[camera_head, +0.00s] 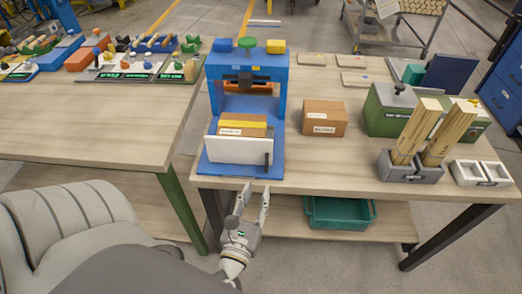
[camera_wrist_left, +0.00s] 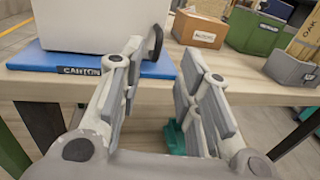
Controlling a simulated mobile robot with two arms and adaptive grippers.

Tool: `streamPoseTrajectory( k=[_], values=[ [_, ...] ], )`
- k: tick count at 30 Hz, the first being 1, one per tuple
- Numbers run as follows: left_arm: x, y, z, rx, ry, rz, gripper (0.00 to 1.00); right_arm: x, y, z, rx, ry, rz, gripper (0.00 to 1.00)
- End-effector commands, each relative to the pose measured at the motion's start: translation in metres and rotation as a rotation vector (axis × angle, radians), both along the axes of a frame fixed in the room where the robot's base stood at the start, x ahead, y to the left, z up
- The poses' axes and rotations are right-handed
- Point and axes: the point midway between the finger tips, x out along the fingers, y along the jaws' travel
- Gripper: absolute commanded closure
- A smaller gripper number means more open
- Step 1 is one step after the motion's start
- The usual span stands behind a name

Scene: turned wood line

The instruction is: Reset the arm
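My left gripper (camera_head: 255,191) is open and empty, in front of the near edge of the middle table. Its two fingers point towards the blue press (camera_head: 216,88). In the left wrist view the spread fingers (camera_wrist_left: 163,52) have nothing between them. The press's white front panel (camera_head: 239,150), with a dark handle (camera_head: 266,160), stands just beyond the fingertips, apart from them. Behind the panel sits a box with a yellow top (camera_head: 243,123). My right gripper is in neither view.
The wooden table (camera_head: 320,176) holds a cardboard box (camera_head: 323,117), a green case (camera_head: 384,108), a grey holder (camera_head: 412,174) with wooden pieces, and a white tray (camera_head: 480,173). A teal bin (camera_head: 340,213) sits on the lower shelf. Another table (camera_head: 90,130) stands left.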

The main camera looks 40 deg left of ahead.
Motion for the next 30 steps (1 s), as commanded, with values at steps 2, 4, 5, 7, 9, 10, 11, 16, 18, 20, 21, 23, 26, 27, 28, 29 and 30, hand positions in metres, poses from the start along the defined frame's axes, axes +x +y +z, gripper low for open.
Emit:
streamPoseTrajectory(
  k=[2,4,5,7,9,10,11,16,18,20,21,23,26,27,28,29,30],
  values=[
    [-0.011,-0.004,-0.001,0.001,0.003,-0.002,0.68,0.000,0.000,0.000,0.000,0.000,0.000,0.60],
    [-0.016,-0.006,-0.001,0.000,0.002,0.000,0.68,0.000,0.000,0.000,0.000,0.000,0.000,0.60],
    [-0.018,-0.007,-0.001,-0.001,0.002,-0.001,0.68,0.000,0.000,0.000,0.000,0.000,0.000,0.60],
    [-0.021,-0.008,0.000,-0.001,0.001,-0.001,0.68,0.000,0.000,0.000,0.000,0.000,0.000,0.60],
    [-0.022,-0.008,0.000,-0.001,0.000,-0.001,0.68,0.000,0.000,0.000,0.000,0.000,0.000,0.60],
    [-0.022,-0.008,0.000,-0.001,0.000,-0.001,0.68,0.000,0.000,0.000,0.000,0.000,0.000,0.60],
    [-0.022,-0.008,0.000,-0.001,-0.001,-0.001,0.68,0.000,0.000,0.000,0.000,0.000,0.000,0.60],
    [-0.021,-0.008,0.000,0.000,0.000,0.000,0.68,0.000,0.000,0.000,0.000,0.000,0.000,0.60],
    [-0.021,-0.008,0.000,0.000,0.000,0.000,0.68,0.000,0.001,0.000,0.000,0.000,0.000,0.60],
    [-0.021,-0.008,0.000,0.000,0.000,0.000,0.68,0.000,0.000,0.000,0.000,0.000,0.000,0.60],
    [-0.021,-0.008,0.000,0.000,0.000,0.000,0.68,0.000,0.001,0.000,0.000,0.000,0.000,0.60],
    [-0.021,-0.008,0.000,0.000,0.000,0.000,0.68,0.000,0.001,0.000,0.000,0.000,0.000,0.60],
    [-0.020,-0.011,-0.006,0.035,0.019,-0.014,0.68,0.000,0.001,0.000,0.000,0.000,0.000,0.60],
    [-0.019,-0.014,-0.013,0.076,0.040,-0.029,0.68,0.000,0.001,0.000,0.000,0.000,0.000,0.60],
    [-0.018,-0.017,-0.021,0.122,0.065,-0.047,0.68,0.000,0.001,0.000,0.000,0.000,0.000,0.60],
    [-0.016,-0.021,-0.031,0.181,0.094,-0.071,0.68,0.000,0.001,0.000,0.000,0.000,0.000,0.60],
    [-0.014,-0.028,-0.048,0.277,0.142,-0.110,0.68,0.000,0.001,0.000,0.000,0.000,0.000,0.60]
  ],
)
